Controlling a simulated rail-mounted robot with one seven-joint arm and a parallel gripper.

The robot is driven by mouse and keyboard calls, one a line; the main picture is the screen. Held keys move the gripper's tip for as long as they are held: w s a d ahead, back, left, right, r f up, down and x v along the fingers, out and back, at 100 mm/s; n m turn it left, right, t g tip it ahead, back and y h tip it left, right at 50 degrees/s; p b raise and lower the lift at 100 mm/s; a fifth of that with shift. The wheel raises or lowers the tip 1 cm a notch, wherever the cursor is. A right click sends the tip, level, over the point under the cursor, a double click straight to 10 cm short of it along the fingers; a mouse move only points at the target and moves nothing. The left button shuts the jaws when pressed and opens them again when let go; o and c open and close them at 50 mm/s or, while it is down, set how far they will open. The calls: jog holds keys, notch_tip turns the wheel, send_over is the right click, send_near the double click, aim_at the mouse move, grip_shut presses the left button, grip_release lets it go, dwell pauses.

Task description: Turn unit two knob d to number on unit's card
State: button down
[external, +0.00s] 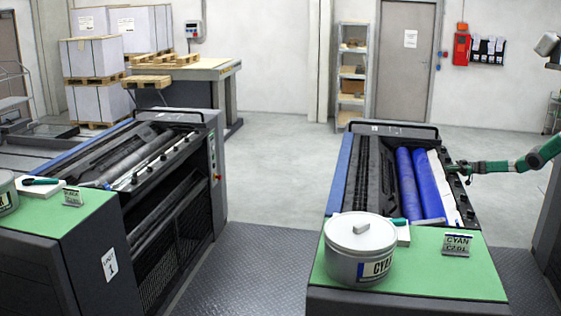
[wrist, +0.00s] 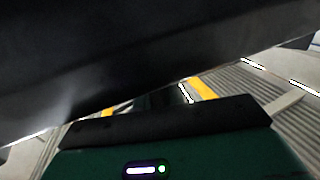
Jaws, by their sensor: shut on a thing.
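The right-hand unit (external: 350,190) has blue rollers and a row of small dark knobs (external: 471,214) along its right edge. My gripper (external: 456,168) reaches in from the right at this edge and is shut on one knob, which it mostly hides. I cannot read which letter that knob bears or its setting. A small card (external: 457,244) reading "CYAN" stands on the unit's green top; its lower line is too small to read surely. In the wrist view, a large dark shape (wrist: 120,60) and my green gripper body cover most of the picture, and the knob cannot be made out.
A white ink tin (external: 350,262) stands on the green top. The left-hand unit, labelled 1 (external: 109,265), stands across a metal walkway (external: 270,260). Boxes on pallets, shelves (external: 352,85) and a door are at the back. The floor behind the units is clear.

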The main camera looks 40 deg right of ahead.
jog(key=shift+s+f+n+g+y+b, duration=0.1)
jog(key=shift+n+g+y+b, duration=0.55)
jog(key=shift+g+b, duration=0.3)
jog(key=shift+a+n+g, duration=0.1)
jog(key=shift+n+g, duration=0.15)
jog(key=c, duration=1.5)
grip_release()
jog(key=v, duration=0.8)
